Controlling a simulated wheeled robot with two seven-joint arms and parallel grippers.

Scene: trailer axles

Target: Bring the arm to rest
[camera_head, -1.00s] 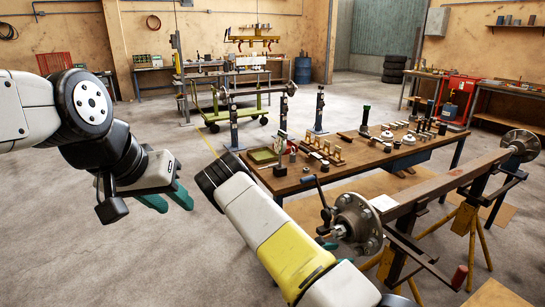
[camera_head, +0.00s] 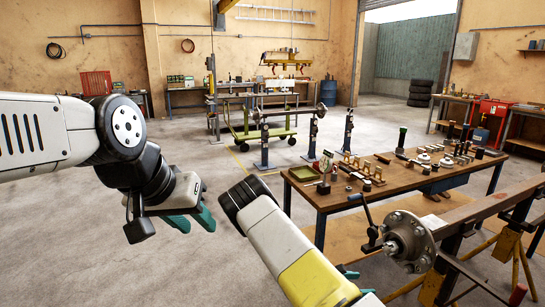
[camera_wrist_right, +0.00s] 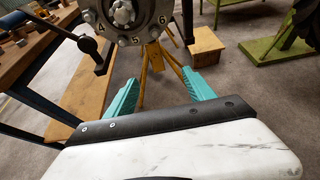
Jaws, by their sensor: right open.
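My left gripper (camera_head: 192,221) hangs at the left of the head view, its teal fingers apart and empty above bare floor. My right arm reaches down the lower middle of the head view, and its forearm hides most of that gripper. Teal parts of the right gripper (camera_head: 346,273) show beside the forearm. In the right wrist view, the right gripper (camera_wrist_right: 160,92) is open, its two teal fingers well apart with nothing between them. A round studded wheel hub (camera_head: 408,242) stands to the right of it. The hub (camera_wrist_right: 130,14) also shows beyond the fingers, apart from them.
The hub sits on a rusty axle beam (camera_head: 485,208) on yellow stands (camera_head: 502,248). A wooden workbench (camera_head: 335,198) with several small parts stands behind. A green trolley (camera_head: 266,132) is further back. The floor at left and centre is clear.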

